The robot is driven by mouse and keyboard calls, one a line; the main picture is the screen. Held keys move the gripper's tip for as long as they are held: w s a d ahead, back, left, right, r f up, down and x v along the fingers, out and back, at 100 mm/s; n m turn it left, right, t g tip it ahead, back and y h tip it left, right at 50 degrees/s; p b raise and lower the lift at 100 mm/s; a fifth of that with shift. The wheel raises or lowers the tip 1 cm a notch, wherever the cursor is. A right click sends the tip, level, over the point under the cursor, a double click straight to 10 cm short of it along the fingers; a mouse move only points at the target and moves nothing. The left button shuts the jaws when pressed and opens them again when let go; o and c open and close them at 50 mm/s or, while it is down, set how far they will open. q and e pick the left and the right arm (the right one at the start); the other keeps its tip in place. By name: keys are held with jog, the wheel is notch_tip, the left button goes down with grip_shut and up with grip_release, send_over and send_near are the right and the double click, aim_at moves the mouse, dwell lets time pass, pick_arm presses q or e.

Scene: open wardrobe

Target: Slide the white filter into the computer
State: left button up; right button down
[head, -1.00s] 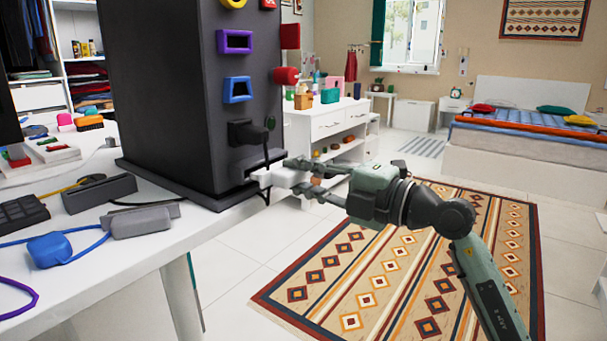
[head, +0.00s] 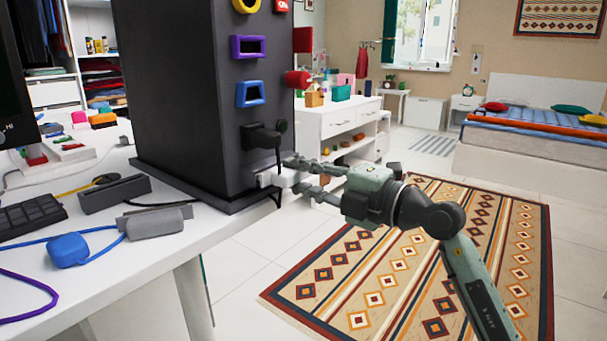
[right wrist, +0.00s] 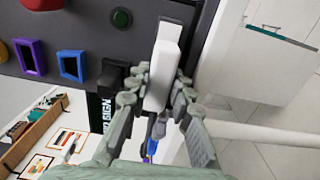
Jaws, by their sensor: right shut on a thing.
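The computer (head: 190,100) is a dark tower standing upright on the white desk. The white filter (head: 268,180) is at the low end of the tower's port face, below the black plug (head: 262,136). My right gripper (head: 292,175) is shut on the filter, just right of the tower. In the right wrist view the filter (right wrist: 162,75) lies between the fingers (right wrist: 157,100), its far end against the dark tower face (right wrist: 90,25). It looks partly inside the tower, but how deep is hidden. My left gripper is not in view.
A black cable hangs from the plug near the filter. The desk (head: 150,262) holds a keyboard (head: 30,217) and grey blocks. Open floor with a patterned rug (head: 400,270) lies to the right.

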jog(key=shift+w+a, duration=0.25)
jog(key=shift+a, duration=0.15)
jog(key=c, duration=1.3)
grip_release()
jog(key=shift+d, duration=0.1)
jog(key=v, duration=1.2)
